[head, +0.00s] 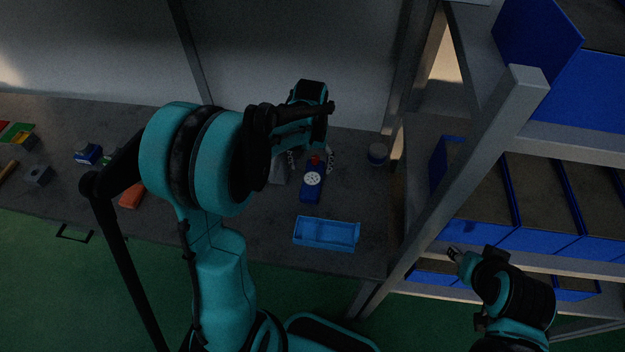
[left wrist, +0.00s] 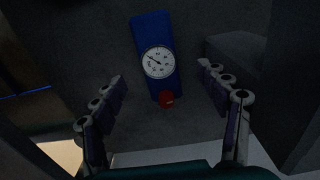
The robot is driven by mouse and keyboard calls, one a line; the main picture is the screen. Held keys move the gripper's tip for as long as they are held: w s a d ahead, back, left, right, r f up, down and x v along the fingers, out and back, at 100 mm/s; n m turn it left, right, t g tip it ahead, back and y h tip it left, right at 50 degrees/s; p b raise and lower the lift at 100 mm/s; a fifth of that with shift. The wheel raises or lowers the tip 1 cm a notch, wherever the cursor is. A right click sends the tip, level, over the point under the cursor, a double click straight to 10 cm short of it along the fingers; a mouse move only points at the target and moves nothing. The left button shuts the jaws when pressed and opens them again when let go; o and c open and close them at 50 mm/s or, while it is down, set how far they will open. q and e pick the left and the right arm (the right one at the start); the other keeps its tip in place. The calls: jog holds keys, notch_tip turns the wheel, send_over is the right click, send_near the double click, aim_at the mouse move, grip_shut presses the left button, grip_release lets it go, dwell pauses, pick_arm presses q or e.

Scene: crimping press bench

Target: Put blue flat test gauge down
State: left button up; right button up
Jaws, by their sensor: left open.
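The blue flat test gauge (head: 311,195) has a white round dial and a red end piece. It lies on the dark bench, behind a light-blue tray. It also shows in the left wrist view (left wrist: 152,33), with its dial facing up to the camera. My left gripper (head: 311,161) is above its red end. In the left wrist view my left gripper (left wrist: 161,77) is open, one finger on each side of the gauge, with visible gaps. My right gripper (head: 455,254) is at the lower right by the shelf, away from the gauge; its fingers are too small to read.
The light-blue tray (head: 325,246) stands near the bench's front edge. A grey block (head: 279,170) stands left of the gauge and a small round canister (head: 377,154) to the right. A rack post (head: 470,180) and blue bins (head: 540,240) bound the right side.

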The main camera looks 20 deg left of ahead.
aim_at(312, 179)
pick_arm(q)
notch_tip(312, 179, down, 8)
jog(key=shift+w+d+r+b, duration=0.1)
jog(key=shift+w+b, duration=0.05)
jog(key=shift+b, duration=1.05)
jog(key=c, duration=0.3)
jog(key=shift+r, duration=0.15)
jog(key=c, duration=1.3)
